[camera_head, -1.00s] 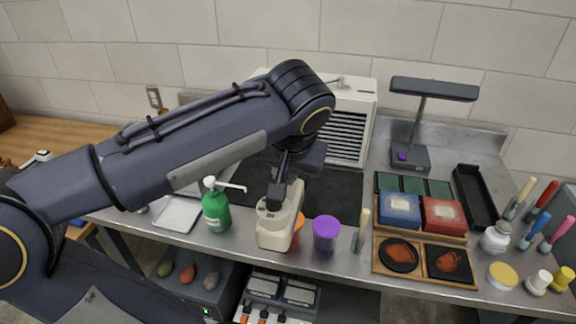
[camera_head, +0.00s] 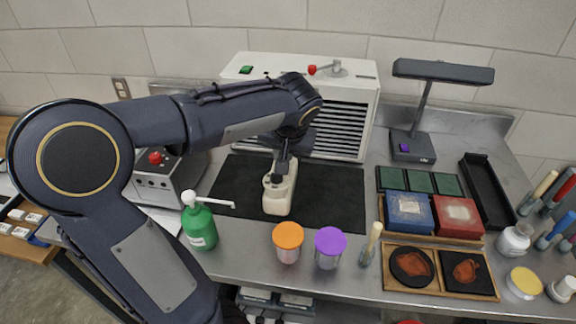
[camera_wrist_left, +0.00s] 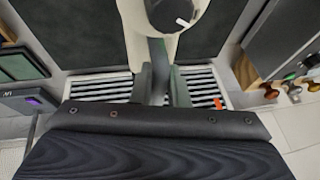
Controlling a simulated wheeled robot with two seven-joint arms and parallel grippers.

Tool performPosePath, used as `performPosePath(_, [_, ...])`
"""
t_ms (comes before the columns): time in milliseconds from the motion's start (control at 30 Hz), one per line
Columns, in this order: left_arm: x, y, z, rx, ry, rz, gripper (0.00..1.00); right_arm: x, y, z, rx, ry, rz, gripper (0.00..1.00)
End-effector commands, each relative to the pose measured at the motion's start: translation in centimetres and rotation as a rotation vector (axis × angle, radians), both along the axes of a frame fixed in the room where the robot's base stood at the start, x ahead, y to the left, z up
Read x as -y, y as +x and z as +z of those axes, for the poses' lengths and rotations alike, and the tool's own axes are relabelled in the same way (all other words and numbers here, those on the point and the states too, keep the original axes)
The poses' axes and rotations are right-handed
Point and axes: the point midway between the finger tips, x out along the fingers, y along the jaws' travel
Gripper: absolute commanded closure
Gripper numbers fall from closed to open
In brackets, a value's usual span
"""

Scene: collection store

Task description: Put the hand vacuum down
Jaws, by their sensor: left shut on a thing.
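The cream hand vacuum (camera_head: 277,197) is in my left gripper (camera_head: 281,168), over the dark mat (camera_head: 335,195) in front of the white slatted cabinet. In the left wrist view the left gripper (camera_wrist_left: 160,85) is shut on the dark handle of the vacuum (camera_wrist_left: 133,25). My right gripper is in neither view.
A green pump bottle (camera_head: 200,225), an orange-lidded jar (camera_head: 288,243) and a purple-lidded jar (camera_head: 329,247) stand along the front. The white cabinet (camera_head: 300,85) is behind the mat. A dark lamp (camera_head: 413,140) stands right. The mat's right part is clear.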

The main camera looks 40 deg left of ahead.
Motion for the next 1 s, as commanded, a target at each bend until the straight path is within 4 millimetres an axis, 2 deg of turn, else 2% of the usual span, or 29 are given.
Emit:
performPosePath(100, [-0.7, 1.6, -2.3, -0.007, 0.001, 0.001, 1.0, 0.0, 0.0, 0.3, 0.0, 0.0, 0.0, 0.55])
performPosePath(233, [-1.1, 2.8, -3.7, -0.002, 0.0, 0.0, 1.0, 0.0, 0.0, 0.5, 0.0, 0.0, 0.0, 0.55])
performPosePath(433, [-1.5, 3.6, -4.9, -0.003, -0.001, 0.001, 1.0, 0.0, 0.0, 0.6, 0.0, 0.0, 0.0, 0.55])
performPosePath(633, [-1.5, 3.7, -7.6, -0.003, 0.0, 0.0, 1.0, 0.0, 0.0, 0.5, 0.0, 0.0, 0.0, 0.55])
performPosePath(1000, [-1.5, 3.8, -8.2, 0.0, -0.001, 0.0, 1.0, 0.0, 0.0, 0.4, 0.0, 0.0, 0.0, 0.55])
